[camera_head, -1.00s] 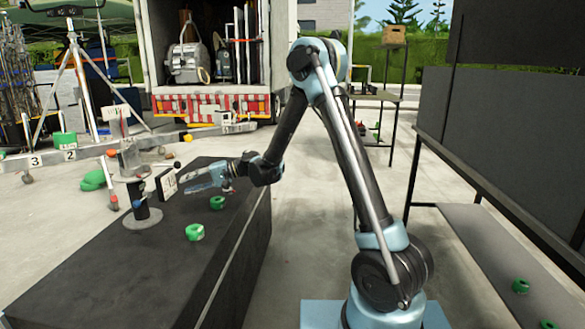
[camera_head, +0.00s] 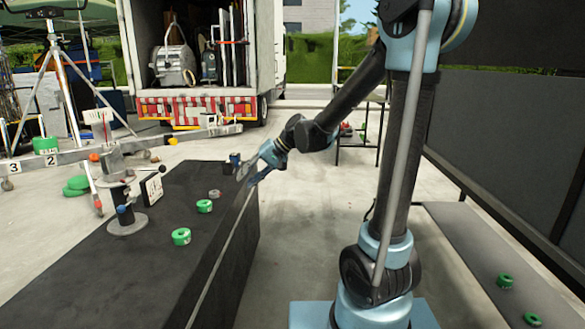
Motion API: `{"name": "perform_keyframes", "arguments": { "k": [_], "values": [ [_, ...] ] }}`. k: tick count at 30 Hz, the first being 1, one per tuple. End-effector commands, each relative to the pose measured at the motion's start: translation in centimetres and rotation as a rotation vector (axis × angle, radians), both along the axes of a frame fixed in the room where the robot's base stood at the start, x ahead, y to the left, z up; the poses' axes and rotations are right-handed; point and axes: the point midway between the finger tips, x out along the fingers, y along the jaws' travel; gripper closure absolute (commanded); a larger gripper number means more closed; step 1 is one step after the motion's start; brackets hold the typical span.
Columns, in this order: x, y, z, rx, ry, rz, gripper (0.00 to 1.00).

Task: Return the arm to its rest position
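My arm rises from its light-blue base at the right and bends over at the top edge of the view, where its upper joint is partly cut off. The forearm reaches down and left. My gripper (camera_head: 247,178) hangs beside the right edge of the black table (camera_head: 160,275), toward its far end. Its two fingers look spread, and I see nothing between them. A small dark-blue item (camera_head: 234,158) stands just behind the gripper.
A shelf (camera_head: 450,225) with green rolls is at the right. A truck (camera_head: 200,60) stands behind.

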Motion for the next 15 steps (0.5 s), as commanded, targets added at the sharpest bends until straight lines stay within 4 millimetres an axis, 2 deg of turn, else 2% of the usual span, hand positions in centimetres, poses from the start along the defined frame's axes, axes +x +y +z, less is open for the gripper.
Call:
{"name": "perform_keyframes", "arguments": {
  "k": [3,15],
  "values": [
    [-1.4,-3.5,-0.1,-0.062,-0.023,-0.024,0.70],
    [-6.9,-14.5,-1.9,-0.283,-0.084,-0.095,0.70]
  ]
}}
